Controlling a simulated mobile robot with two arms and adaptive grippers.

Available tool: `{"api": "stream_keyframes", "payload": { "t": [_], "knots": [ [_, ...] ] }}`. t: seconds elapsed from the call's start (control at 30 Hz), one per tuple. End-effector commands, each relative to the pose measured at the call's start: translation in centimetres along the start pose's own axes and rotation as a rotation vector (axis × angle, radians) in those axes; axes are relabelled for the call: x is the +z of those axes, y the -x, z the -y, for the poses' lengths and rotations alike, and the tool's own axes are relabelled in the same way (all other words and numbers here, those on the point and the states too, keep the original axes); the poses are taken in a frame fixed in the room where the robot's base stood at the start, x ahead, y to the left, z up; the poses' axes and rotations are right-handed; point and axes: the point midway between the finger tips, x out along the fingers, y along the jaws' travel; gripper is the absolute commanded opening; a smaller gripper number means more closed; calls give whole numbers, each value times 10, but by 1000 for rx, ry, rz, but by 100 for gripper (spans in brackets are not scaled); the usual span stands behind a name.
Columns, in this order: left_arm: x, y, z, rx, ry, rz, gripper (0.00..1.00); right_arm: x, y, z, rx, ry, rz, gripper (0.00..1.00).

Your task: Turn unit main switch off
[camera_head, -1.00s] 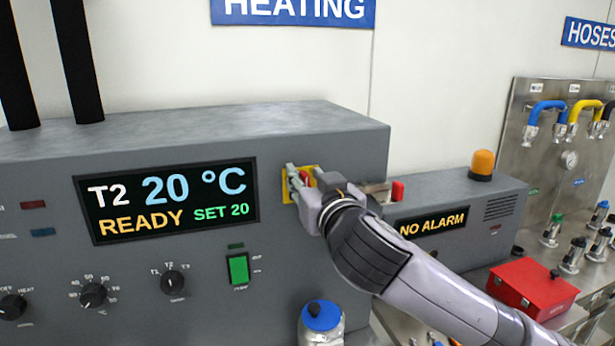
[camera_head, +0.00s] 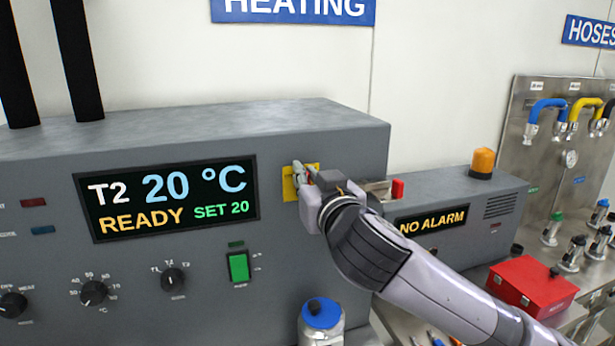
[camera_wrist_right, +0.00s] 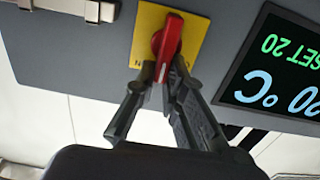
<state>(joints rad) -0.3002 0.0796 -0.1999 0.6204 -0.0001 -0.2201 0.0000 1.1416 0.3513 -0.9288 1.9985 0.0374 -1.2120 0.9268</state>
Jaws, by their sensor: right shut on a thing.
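The main switch is a red rotary handle (camera_wrist_right: 167,42) on a yellow plate (camera_wrist_right: 146,22), on the front of the grey heating unit (camera_head: 130,285). In the head view the yellow plate (camera_head: 289,184) is partly hidden behind my right gripper (camera_head: 306,176). In the right wrist view, my right gripper (camera_wrist_right: 163,88) is shut on the red handle, its fingertips on either side of the handle's near end. The display (camera_head: 165,198) is lit and reads T2 20 °C, READY, SET 20. My left gripper is not in view.
A green rocker switch (camera_head: 239,267) and black knobs (camera_head: 93,292) sit below the display. A NO ALARM box (camera_head: 480,205) with an orange lamp (camera_head: 482,162), a red box (camera_head: 533,290) and a blue-capped bottle (camera_head: 320,316) stand to the right and below.

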Motion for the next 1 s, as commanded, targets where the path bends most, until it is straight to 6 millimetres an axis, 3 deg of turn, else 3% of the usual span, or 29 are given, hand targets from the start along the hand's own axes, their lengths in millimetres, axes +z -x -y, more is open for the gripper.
{"api": "stream_keyframes", "payload": {
  "t": [0.37,1.0],
  "knots": [
    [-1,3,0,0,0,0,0,0,0,5,-1,186,2,0],
    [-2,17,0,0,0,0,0,7,0,19,0,790,2,0]
  ]
}}
